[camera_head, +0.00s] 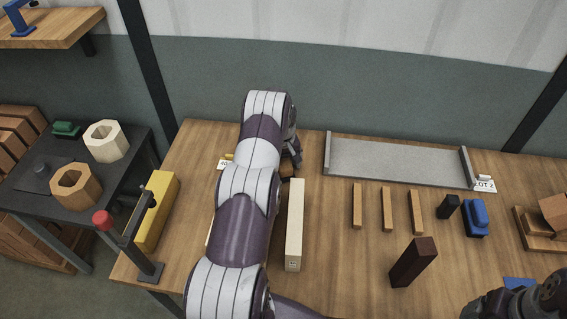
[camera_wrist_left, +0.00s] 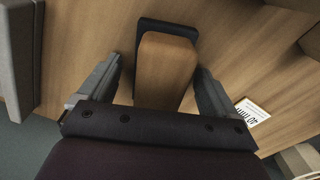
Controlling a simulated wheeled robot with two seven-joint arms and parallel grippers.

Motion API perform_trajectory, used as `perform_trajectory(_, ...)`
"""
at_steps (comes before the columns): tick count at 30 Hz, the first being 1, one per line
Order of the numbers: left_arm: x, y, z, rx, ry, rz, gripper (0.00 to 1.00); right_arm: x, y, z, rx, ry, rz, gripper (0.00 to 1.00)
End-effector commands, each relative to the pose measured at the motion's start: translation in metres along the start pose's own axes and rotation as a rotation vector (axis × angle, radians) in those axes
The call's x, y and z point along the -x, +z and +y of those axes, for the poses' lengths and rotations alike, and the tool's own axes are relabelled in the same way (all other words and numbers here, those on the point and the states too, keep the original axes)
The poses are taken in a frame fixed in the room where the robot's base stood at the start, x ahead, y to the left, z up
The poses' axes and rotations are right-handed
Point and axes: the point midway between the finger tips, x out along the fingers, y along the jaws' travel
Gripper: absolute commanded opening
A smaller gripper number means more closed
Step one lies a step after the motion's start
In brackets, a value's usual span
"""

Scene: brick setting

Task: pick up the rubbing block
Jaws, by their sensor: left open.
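The rubbing block, a wooden block on a dark base (camera_wrist_left: 168,62), lies on the wooden table in the left wrist view. My left gripper (camera_wrist_left: 157,76) is open, with one finger on each side of the block. Small gaps show between the fingers and its sides, and nothing is gripped. In the head view my left gripper (camera_head: 293,152) is low over the table's back part, and my left arm hides most of the block. My right gripper (camera_head: 522,301) shows only in part at the bottom right corner, its fingers unclear.
A long pale bar (camera_head: 295,226) lies just in front of the left gripper. A grey tray (camera_head: 395,162) stands to its right. Wooden strips (camera_head: 387,209), a dark upright block (camera_head: 413,262) and a blue object (camera_head: 476,218) occupy the right side. A yellow box (camera_head: 157,212) stands left.

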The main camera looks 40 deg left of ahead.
Motion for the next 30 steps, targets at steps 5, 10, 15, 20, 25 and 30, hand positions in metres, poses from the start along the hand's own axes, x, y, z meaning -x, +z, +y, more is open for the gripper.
perform_trajectory(5,0.000,0.000,0.000,0.000,0.000,0.001,0.92,-0.001,0.000,0.000,0.000,0.000,0.000,0.79)
perform_trajectory(10,0.000,0.000,0.000,0.000,0.000,0.001,0.36,-0.001,0.000,0.000,0.000,0.000,0.000,0.79)
perform_trajectory(15,0.001,-0.001,0.000,0.000,0.001,0.002,0.14,-0.001,0.000,0.000,0.000,0.000,0.000,0.79)
perform_trajectory(20,0.002,-0.001,0.001,0.000,0.001,0.003,0.14,-0.002,0.000,0.000,0.000,0.000,0.000,0.79)
perform_trajectory(25,0.018,-0.002,0.001,0.000,0.002,0.005,0.14,-0.008,0.001,0.000,0.000,0.000,0.000,0.79)
perform_trajectory(30,0.047,0.007,0.010,-0.003,0.002,0.004,0.14,-0.019,0.002,0.000,0.000,0.000,0.000,0.79)
